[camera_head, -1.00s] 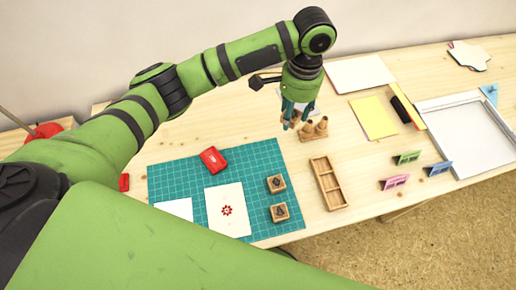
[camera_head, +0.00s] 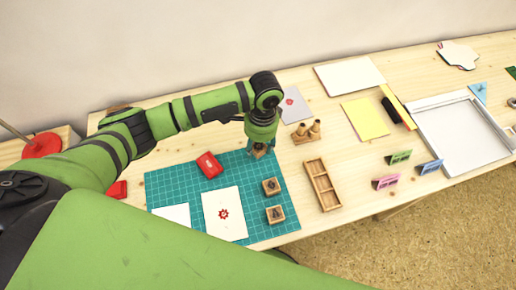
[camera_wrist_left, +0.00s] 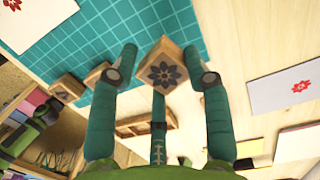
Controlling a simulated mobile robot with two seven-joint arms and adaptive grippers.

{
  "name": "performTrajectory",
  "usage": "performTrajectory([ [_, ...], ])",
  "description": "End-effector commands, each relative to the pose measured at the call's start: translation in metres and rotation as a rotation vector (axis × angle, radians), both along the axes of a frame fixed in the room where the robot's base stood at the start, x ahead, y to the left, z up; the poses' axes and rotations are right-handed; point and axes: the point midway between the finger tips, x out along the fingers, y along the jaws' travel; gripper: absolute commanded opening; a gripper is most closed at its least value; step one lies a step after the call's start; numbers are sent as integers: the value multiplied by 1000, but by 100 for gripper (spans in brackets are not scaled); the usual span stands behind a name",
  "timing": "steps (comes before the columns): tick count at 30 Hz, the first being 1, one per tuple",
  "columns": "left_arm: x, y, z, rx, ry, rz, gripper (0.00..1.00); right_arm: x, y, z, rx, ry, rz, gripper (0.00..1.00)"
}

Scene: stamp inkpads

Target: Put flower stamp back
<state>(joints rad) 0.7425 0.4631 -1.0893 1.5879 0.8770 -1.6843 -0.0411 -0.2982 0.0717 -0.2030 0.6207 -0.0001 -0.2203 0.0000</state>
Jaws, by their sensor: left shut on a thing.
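My left gripper (camera_head: 260,153) is shut on the flower stamp, a small wooden block, over the far right corner of the green cutting mat (camera_head: 180,180). In the left wrist view the flower stamp (camera_wrist_left: 165,68) shows a dark flower on its face, between the fingertips of the left gripper (camera_wrist_left: 164,72). I cannot tell whether it touches the mat. Two other wooden stamps stand on the mat, one behind (camera_head: 271,186) and one nearer (camera_head: 275,214). My right gripper is not in view.
A red inkpad (camera_head: 209,164) and a white card (camera_head: 224,225) with a red flower print lie on the mat. Right of the mat are an empty compartmented wooden tray (camera_head: 322,185) and wooden pegs (camera_head: 306,132). A grey card (camera_head: 292,105) with a red print lies behind.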

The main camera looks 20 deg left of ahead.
Motion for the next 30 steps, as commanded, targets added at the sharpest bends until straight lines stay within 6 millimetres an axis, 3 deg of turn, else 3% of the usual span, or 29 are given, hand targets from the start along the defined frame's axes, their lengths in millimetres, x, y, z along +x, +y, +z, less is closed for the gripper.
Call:
performTrajectory([
  [8,0,1,-36,2,2,2,25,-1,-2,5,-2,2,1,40],
  [20,0,0,-42,1,0,2,25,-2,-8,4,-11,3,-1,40],
  [21,0,0,-42,1,0,2,56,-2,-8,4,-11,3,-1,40],
  [22,0,0,-41,1,0,2,68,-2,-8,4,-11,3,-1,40],
  [23,0,0,-41,1,0,2,72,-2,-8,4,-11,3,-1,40],
  [30,0,0,-41,1,0,2,72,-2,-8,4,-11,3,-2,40],
])
